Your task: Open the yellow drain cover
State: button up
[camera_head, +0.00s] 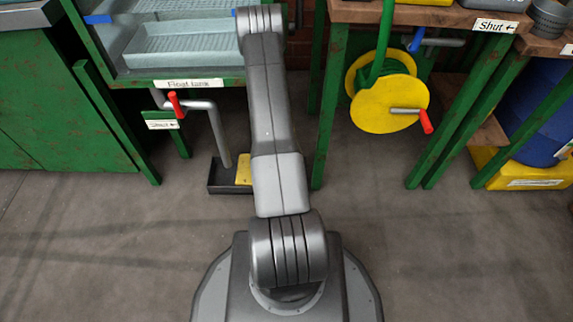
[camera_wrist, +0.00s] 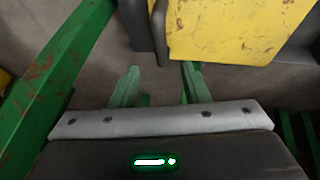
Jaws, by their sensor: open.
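The yellow drain cover (camera_head: 244,168) shows beside the black drain box (camera_head: 217,190) on the floor, under the float tank's drain pipe. My arm hides part of it in the head view. In the wrist view the rust-flecked yellow cover (camera_wrist: 235,30) fills the upper right, with a dark grey edge (camera_wrist: 138,25) at its left. I cannot tell how far it is raised. My gripper (camera_wrist: 160,72) is open and empty, its two green fingers pointing toward the cover's near left corner. It appears apart from the cover. My gripper is hidden in the head view.
A rusty green leg (camera_wrist: 50,75) runs along the wrist view's left side. A pipe (camera_head: 218,130) with a red-handled valve (camera_head: 175,104) hangs above the drain box. A yellow hose reel (camera_head: 385,103) stands out at right. The floor in front is clear.

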jog(key=b+x, duration=0.3)
jog(key=x, duration=0.6)
jog(key=shift+w+f, duration=0.1)
jog(key=shift+f, duration=0.15)
grip_shut()
